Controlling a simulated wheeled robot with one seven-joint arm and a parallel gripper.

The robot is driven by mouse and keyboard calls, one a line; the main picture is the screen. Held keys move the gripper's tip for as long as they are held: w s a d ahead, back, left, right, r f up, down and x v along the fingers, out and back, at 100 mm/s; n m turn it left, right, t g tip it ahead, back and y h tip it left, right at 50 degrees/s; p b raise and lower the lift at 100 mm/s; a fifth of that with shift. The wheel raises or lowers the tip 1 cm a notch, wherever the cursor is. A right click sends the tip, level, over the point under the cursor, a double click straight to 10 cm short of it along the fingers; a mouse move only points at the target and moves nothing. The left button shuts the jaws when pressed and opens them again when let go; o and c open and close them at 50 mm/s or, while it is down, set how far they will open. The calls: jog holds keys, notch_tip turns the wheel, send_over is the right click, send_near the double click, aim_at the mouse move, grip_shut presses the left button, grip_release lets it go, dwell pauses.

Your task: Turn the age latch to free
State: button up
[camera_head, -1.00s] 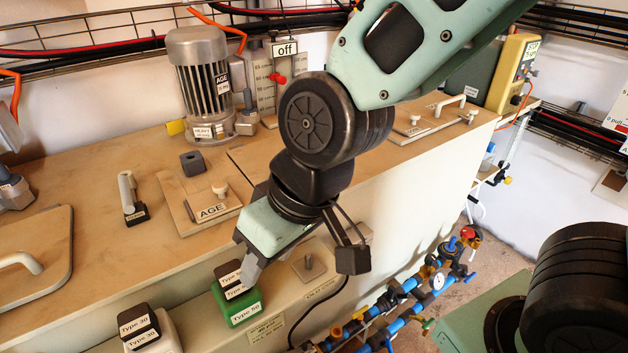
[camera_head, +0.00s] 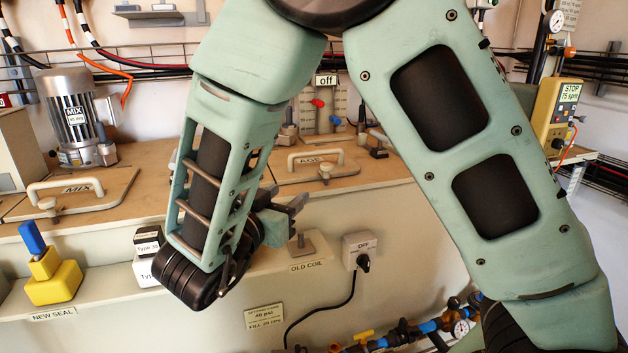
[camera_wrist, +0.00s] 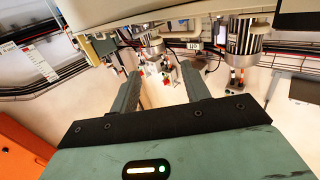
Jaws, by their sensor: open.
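The AGE lid (camera_head: 345,170) lies on the bench behind my arm, with a pale arched handle and a label that reads AGE in part. A small pale knob, which looks like its latch (camera_head: 325,173), sits at its front edge. I cannot tell from its shape which way the latch is turned. My gripper (camera_head: 297,208) is in front of the bench, below and left of the latch and apart from it. In the wrist view my gripper (camera_wrist: 161,88) is open, with nothing between its fingers. The latch cannot be made out there.
The MIX lid (camera_head: 105,190) and MIX motor (camera_head: 75,115) are at the left. Pipes run below at the right.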

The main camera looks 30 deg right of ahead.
aim_at(324, 167)
jog(key=shift+h, duration=0.3)
jog(key=x, duration=0.5)
jog(key=b+x, duration=0.1)
jog(key=x, duration=1.1)
jog(key=shift+s+d+f+b, duration=0.1)
jog(key=shift+s+d+b, duration=0.15)
jog(key=shift+s+b, duration=0.1)
jog(key=c, duration=1)
